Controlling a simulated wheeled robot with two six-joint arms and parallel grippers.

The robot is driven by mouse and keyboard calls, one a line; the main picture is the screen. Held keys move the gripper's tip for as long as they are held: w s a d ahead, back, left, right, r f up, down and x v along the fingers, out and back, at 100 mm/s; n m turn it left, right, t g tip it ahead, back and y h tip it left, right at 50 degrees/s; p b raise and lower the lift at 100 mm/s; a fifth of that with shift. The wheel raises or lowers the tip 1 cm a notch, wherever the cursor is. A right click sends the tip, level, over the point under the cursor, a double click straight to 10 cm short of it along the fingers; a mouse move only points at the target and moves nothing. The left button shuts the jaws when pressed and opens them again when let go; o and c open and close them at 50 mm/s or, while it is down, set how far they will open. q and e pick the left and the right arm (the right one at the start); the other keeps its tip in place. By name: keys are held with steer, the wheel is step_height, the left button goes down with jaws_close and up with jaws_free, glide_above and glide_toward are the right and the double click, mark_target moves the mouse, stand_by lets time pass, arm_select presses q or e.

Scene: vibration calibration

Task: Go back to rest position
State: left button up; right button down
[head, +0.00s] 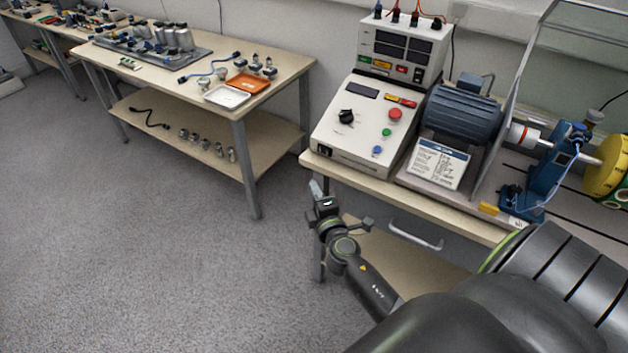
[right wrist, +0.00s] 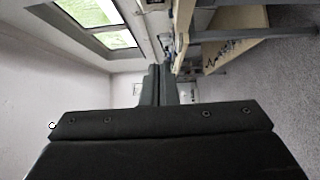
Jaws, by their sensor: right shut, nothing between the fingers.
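My right gripper (head: 318,190) shows in the head view in front of the left corner of the near bench (head: 336,178), at the end of my right arm. It is shut and empty, with clear air around its tips. In the right wrist view its dark fingers (right wrist: 160,84) lie together at the middle, pointing away towards the room. My left gripper is in neither view.
The near bench carries a control box (head: 364,125) with knobs, a blue motor (head: 464,108) and a yellow disc (head: 607,165). Another bench (head: 290,70) with parts and trays stands left. Grey floor (head: 150,250) is free.

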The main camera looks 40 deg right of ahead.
steer(key=shift+s+a, duration=0.15)
steer(key=shift+s, duration=0.15)
stand_by(0.4)
steer(key=s+f+m+g+y, duration=0.1)
steer(key=s+f+m+g, duration=0.45)
steer(key=f, duration=0.95)
steer(key=s+f+m+g+y, duration=0.1)
steer(key=s+f+g, duration=0.2)
steer(key=s+f, duration=0.85)
steer(key=s+a+f+m+g+y, duration=0.1)
steer(key=s+f+m+g, duration=0.1)
steer(key=s+f, duration=0.4)
steer(key=s+a+f+m+g, duration=0.1)
steer(key=s+f+m+g, duration=0.2)
steer(key=s, duration=0.9)
steer(key=s+a+f+m+g+y, duration=0.1)
steer(key=s+f+m+g, duration=0.1)
steer(key=s+f, duration=0.7)
steer(key=shift+s+a+f+m+y, duration=0.2)
steer(key=shift+a+f+m+y, duration=0.1)
steer(key=shift+m, duration=0.45)
steer(key=shift+s+d+g, duration=0.1)
steer(key=shift+g, duration=0.15)
